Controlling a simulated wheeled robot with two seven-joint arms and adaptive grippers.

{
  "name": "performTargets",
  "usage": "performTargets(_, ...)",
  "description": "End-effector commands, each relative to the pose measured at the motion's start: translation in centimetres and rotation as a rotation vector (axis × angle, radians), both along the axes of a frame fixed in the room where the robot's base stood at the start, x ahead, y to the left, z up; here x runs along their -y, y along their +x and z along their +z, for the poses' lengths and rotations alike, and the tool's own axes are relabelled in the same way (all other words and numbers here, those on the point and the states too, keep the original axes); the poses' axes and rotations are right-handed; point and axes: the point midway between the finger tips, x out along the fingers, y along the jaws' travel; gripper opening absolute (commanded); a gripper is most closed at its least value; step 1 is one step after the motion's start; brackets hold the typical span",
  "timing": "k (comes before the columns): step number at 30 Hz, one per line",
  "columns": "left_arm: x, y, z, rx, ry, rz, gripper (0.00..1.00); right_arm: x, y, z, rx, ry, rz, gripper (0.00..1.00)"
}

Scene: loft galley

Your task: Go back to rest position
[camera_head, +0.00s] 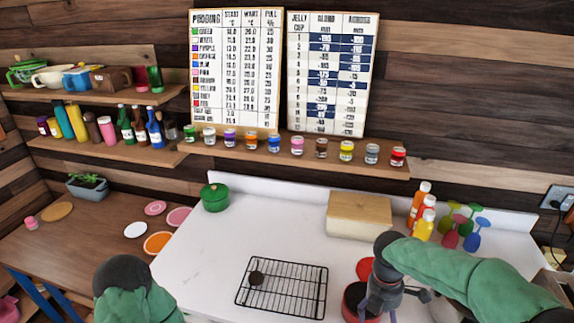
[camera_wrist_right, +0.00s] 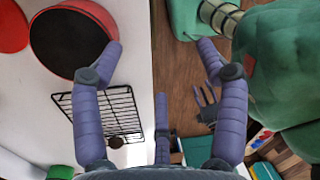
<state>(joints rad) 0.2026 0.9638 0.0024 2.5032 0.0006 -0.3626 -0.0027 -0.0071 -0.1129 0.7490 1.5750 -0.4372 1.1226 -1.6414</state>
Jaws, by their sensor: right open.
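My right gripper (camera_head: 377,308) hangs, fingers down, beside the red-rimmed pot (camera_head: 351,304) at the front right of the white counter. In the right wrist view its purple-grey fingers (camera_wrist_right: 158,48) are spread, with nothing between them. One fingertip overlaps the edge of the dark-topped red pot (camera_wrist_right: 70,45) in that view; I cannot tell whether they touch. My left arm (camera_head: 135,292) shows at the bottom left of the head view.
A black wire rack (camera_head: 300,298) with a dark round piece (camera_head: 256,278) lies left of the pot. A red round thing (camera_head: 365,269) is behind the pot. A wooden box (camera_head: 359,216), bottles (camera_head: 424,222) and a green pot (camera_head: 215,198) stand further back. The middle counter is clear.

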Motion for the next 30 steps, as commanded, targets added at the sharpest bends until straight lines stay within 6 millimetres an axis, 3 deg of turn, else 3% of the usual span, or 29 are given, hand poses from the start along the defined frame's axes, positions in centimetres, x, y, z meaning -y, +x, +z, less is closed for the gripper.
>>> performTargets(8, 0.0, 0.0, 0.0, 0.001, 0.0, 0.0, 0.47, -1.2, 0.1, -2.5, 0.002, 0.028, -0.093, 0.74)
performTargets(17, 0.0, 0.0, 0.0, 0.0, 0.0, 0.0, 0.47, -3.7, -0.2, -7.0, 0.003, 0.083, -0.292, 0.74)
performTargets(23, 0.0, 0.0, 0.0, 0.0, 0.0, 0.0, 0.47, -6.3, -1.1, -11.7, -0.014, 0.134, -0.533, 0.74)
performTargets(30, 0.0, 0.0, 0.0, 0.0, 0.0, 0.0, 0.47, -9.9, -3.6, -18.3, -0.069, 0.19, -0.972, 0.74)
